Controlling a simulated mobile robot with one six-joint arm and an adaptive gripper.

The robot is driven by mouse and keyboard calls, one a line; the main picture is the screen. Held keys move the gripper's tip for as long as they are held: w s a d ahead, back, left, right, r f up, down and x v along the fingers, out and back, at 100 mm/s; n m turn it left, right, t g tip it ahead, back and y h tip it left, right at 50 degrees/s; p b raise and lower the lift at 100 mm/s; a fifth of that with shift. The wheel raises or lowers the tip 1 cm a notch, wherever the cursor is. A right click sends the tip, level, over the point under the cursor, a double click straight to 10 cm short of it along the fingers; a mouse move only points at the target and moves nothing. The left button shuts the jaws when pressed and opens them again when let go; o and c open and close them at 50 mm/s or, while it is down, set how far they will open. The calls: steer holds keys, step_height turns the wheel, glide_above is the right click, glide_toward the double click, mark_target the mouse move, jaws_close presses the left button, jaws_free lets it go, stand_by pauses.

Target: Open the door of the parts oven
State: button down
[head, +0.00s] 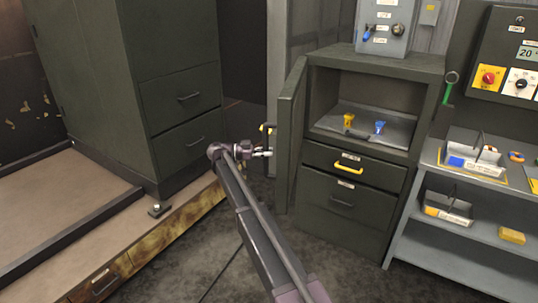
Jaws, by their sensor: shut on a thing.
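A dark green cabinet (352,200) stands in the middle right. Its upper door (290,138) is swung open at the left side and seen nearly edge-on. The open compartment holds a small yellow thing (349,121) and a small blue thing (380,127) on its grey floor (362,133). The labels are too small to confirm this is the parts oven. My gripper (263,153) is at the outer side of the door, shut on its dark handle (265,136). The fingertips are small and the exact grip is hard to see.
Below the compartment is a drawer with a yellow handle (348,168). A grey switch box (385,27) stands on top. A control panel (512,55) and a grey shelf unit (470,236) stand at right. A tall dark cabinet (165,80) stands left. Carpet (350,275) is clear in front.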

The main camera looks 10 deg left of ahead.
steer(key=shift+w+a, duration=0.1)
steer(key=shift+c, duration=2.4)
jaws_free()
